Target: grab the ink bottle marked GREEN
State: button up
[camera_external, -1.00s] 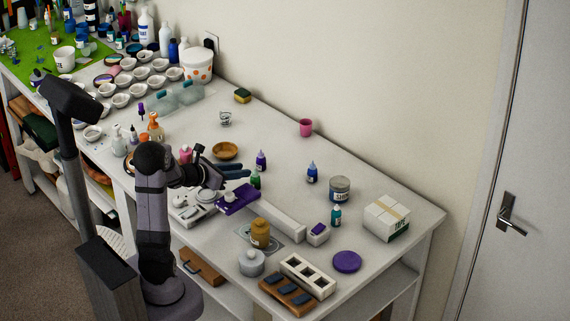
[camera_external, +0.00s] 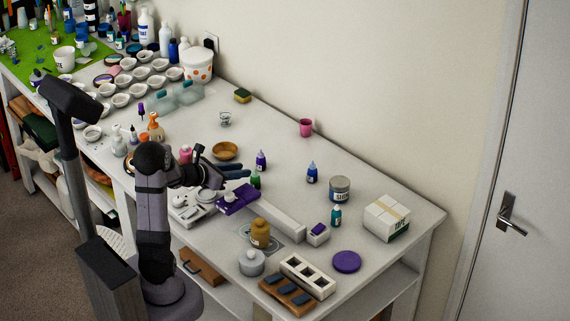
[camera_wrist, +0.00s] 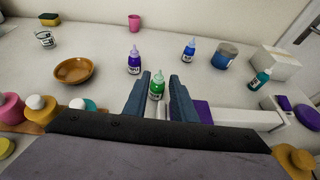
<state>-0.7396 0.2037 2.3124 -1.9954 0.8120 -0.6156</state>
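The green ink bottle (camera_wrist: 156,87) stands upright on the table, with a white label and a pale nozzle tip. In the wrist view it shows between the two blue-grey fingers of my gripper (camera_wrist: 162,82), which are apart with gaps visible beside the bottle. In the external view the green bottle (camera_external: 255,180) stands just by the fingers of my gripper (camera_external: 236,170). The label's writing is too small to read. A purple ink bottle (camera_wrist: 134,64) stands behind it to the left, and a blue one (camera_wrist: 189,51) behind it to the right. A teal bottle (camera_wrist: 260,79) stands further right.
A wooden bowl (camera_wrist: 74,71) lies left of the bottles. A purple item (camera_external: 238,199) and a long white bar (camera_external: 277,222) lie close by.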

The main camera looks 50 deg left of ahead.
aim_at(255, 170)
jog(key=shift+o, duration=0.4)
jog(key=shift+s+f+b, duration=0.1)
jog(key=shift+f+b, duration=0.25)
jog(key=shift+b, duration=0.6)
jog(key=shift+r+p+x, duration=0.2)
jog(key=shift+p+x, duration=0.35)
jog(key=shift+x, duration=1.15)
jog(key=shift+p+x, duration=0.45)
jog(key=shift+x, duration=1.55)
jog(key=shift+r, duration=0.1)
jog(key=shift+c, duration=0.4)
grip_shut()
